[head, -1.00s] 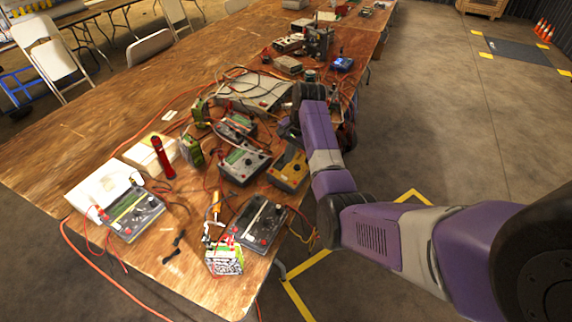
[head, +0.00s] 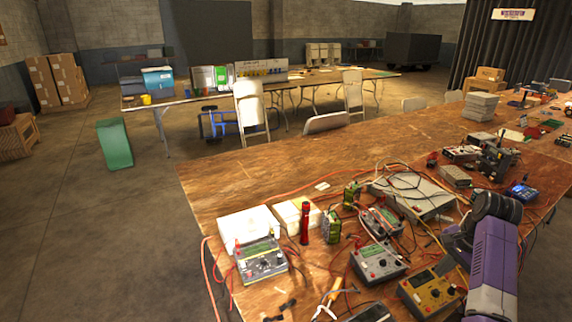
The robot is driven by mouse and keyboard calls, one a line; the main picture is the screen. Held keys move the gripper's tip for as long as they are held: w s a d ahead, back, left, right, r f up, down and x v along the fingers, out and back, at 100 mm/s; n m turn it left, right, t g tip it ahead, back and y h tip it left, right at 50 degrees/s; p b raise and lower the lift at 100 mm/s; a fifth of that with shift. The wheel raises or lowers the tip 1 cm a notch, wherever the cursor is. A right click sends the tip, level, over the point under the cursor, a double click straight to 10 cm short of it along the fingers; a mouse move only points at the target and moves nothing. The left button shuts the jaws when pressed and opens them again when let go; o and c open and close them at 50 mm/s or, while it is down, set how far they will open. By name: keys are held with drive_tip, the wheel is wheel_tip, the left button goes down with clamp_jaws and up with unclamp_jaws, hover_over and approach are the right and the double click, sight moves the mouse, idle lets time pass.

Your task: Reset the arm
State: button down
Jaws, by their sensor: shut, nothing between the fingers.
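My purple and grey arm (head: 490,265) rises from the lower right of the head view. Its black upper joint (head: 495,206) is over the right side of the wooden workbench, beside the grey instrument box.
The workbench (head: 240,178) holds several meters, including a yellow one (head: 430,292), a grey instrument box (head: 412,195), a red flashlight (head: 305,223) and tangled cables. Folding chairs (head: 252,108) stand behind it. A green board (head: 114,144) leans at left. Floor at left is open.

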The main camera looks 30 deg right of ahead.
drive_tip(key=w+d+r+n+t+h, duration=0.3)
drive_tip(key=w+d+r+t+h, duration=0.15)
drive_tip(key=d, duration=0.25)
drive_tip(key=s+a+n+t+h, duration=0.1)
drive_tip(key=s+a+n+t, duration=0.2)
drive_tip(key=a, duration=0.7)
drive_tip(key=s+a+n+t+h+b, duration=0.1)
drive_tip(key=s+a+n+t, duration=0.25)
drive_tip(key=a, duration=0.65)
drive_tip(key=s+a+n+t+h, duration=0.1)
drive_tip(key=s+a+n+t, duration=0.2)
drive_tip(key=a, duration=0.8)
drive_tip(key=s+a+r+n+g+y+b, duration=0.1)
drive_tip(key=s+a+n+y, duration=0.5)
drive_tip(key=s+a, duration=1.2)
drive_tip(key=s+y, duration=0.1)
drive_tip(key=s, duration=0.3)
drive_tip(key=shift+s+a+g+y, duration=0.15)
drive_tip(key=shift+a+g+y, duration=0.2)
drive_tip(key=shift+a+g, duration=0.05)
